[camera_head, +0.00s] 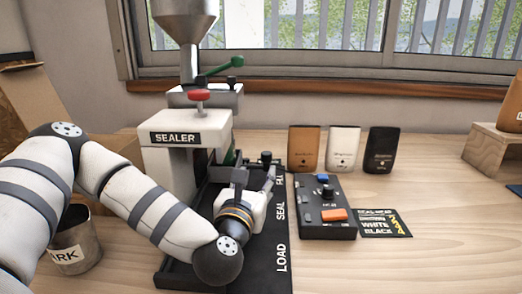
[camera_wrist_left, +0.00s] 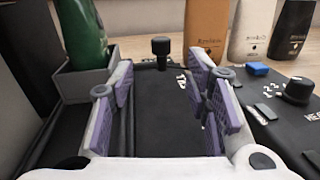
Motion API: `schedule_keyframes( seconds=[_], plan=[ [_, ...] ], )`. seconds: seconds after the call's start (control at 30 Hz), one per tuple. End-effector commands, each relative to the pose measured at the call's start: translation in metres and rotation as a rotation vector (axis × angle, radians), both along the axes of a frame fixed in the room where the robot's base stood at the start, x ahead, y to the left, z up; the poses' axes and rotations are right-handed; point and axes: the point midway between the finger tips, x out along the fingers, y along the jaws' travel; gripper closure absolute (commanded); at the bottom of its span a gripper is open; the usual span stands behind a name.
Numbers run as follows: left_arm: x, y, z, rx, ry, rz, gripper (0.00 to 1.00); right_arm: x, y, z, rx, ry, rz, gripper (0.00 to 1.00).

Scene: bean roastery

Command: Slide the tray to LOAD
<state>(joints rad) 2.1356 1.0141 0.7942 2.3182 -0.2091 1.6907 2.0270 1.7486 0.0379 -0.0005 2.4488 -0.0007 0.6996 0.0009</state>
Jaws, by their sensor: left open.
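The tray shows in the left wrist view as a grey holder (camera_wrist_left: 88,82) with a green pouch (camera_wrist_left: 80,30) standing in it. A black knob (camera_wrist_left: 161,46) stands upright beside the holder. In the head view the knob (camera_head: 266,157) is near the FILL end of the black track (camera_head: 268,262), which is lettered FILL, SEAL and LOAD, with LOAD nearest me. My left gripper (camera_head: 256,180) is open over the track, on the near side of the knob. In the wrist view its fingers (camera_wrist_left: 163,80) are apart with nothing between them, and the knob is beyond the tips. My arm hides part of the track.
The SEALER machine (camera_head: 175,139) stands left of the track. A control box (camera_head: 324,208) with an orange button is close on the right, beside a card (camera_head: 385,223). Several pouches (camera_head: 343,148) stand behind. A metal cup (camera_head: 77,240) is at left. Bare table lies at front right.

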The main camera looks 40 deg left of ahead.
Motion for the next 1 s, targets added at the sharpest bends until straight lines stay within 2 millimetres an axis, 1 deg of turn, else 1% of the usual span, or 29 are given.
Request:
schedule_keyframes(
  seconds=[0.07, 0.13, 0.3, 0.4, 0.5, 0.63, 0.87, 0.97, 1.0],
  plan=[
    [0.009, 0.004, 0.001, 0.002, -0.002, 0.003, 0.56, 0.0, 0.0, 0.0, 0.0, 0.0, -0.001, 0.56],
    [0.024, 0.011, 0.002, 0.003, -0.004, 0.005, 0.56, 0.0, 0.0, 0.001, 0.0, -0.002, -0.001, 0.56],
    [0.065, 0.028, 0.0, 0.003, -0.002, 0.004, 0.56, -0.001, 0.0, 0.0, 0.0, 0.002, -0.001, 0.56],
    [0.086, 0.036, 0.0, 0.003, -0.001, 0.003, 0.56, -0.002, 0.0, -0.001, 0.0, 0.005, 0.0, 0.56],
    [0.1, 0.041, -0.001, 0.002, 0.001, 0.002, 0.56, -0.002, 0.0, -0.002, -0.001, 0.008, 0.0, 0.56],
    [0.108, 0.045, 0.0, 0.0, 0.0, 0.002, 0.56, -0.003, 0.0, -0.003, -0.001, 0.01, 0.0, 0.56],
    [0.11, 0.046, 0.0, -0.001, 0.0, 0.001, 0.56, -0.003, 0.0, -0.003, -0.001, 0.009, 0.0, 0.56],
    [0.109, 0.046, 0.0, 0.0, -0.001, 0.001, 0.77, -0.003, 0.0, -0.003, -0.001, 0.009, 0.0, 0.56],
    [0.109, 0.046, 0.0, 0.0, -0.001, 0.001, 0.86, -0.003, 0.0, -0.003, -0.001, 0.009, 0.0, 0.56]
  ],
)
